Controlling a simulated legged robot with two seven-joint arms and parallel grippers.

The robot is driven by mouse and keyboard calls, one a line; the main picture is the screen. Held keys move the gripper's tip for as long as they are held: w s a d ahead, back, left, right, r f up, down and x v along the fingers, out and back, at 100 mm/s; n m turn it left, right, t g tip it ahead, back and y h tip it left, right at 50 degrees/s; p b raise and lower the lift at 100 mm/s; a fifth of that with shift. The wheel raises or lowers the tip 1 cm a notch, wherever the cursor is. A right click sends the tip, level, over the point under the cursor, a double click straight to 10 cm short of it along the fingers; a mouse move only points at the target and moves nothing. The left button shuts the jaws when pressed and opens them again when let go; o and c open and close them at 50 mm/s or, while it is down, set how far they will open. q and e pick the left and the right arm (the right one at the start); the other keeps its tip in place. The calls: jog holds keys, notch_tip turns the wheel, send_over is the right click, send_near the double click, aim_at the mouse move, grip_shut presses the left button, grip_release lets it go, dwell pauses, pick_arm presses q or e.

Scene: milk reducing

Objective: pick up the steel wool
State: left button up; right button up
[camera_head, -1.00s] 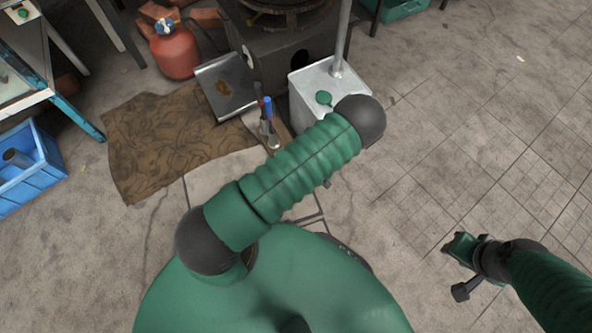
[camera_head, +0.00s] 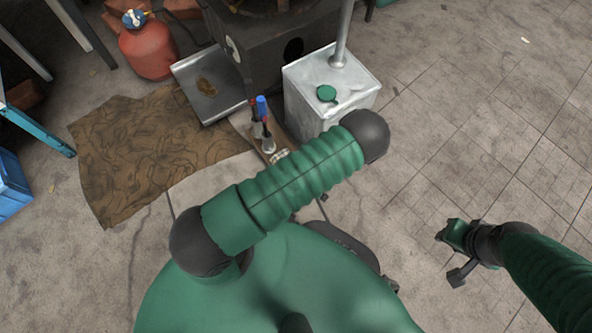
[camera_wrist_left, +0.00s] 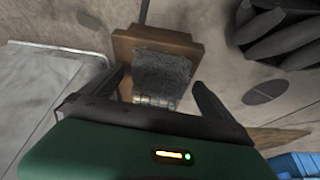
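In the left wrist view, the steel wool (camera_wrist_left: 160,74) is a dark grey, rough rectangular pad lying on a brown wooden board (camera_wrist_left: 125,48). My left gripper (camera_wrist_left: 158,86) is open. Its two black fingers reach to either side of the pad, with visible space between them and it. In the head view my own green left arm hides the left gripper and the steel wool. My right gripper (camera_head: 455,252) is at the right over bare floor, away from the board.
A white metal box (camera_head: 330,90) with a pole stands beyond my left arm. Upright bottles (camera_head: 262,115) stand left of it. A metal pan (camera_head: 208,85), brown cloth (camera_head: 150,150) and red gas cylinder (camera_head: 150,50) lie farther left. The floor at right is clear.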

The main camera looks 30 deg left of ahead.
pick_arm(q)
jog(key=shift+d+r, duration=0.2)
jog(key=shift+d, duration=0.1)
jog(key=c, duration=0.5)
jog(key=shift+a+f, duration=0.1)
jog(key=shift+a, duration=0.15)
jog(key=c, duration=0.8)
jog(key=shift+c, duration=0.2)
pick_arm(e)
jog(key=shift+d+f, duration=0.1)
jog(key=shift+d, duration=0.25)
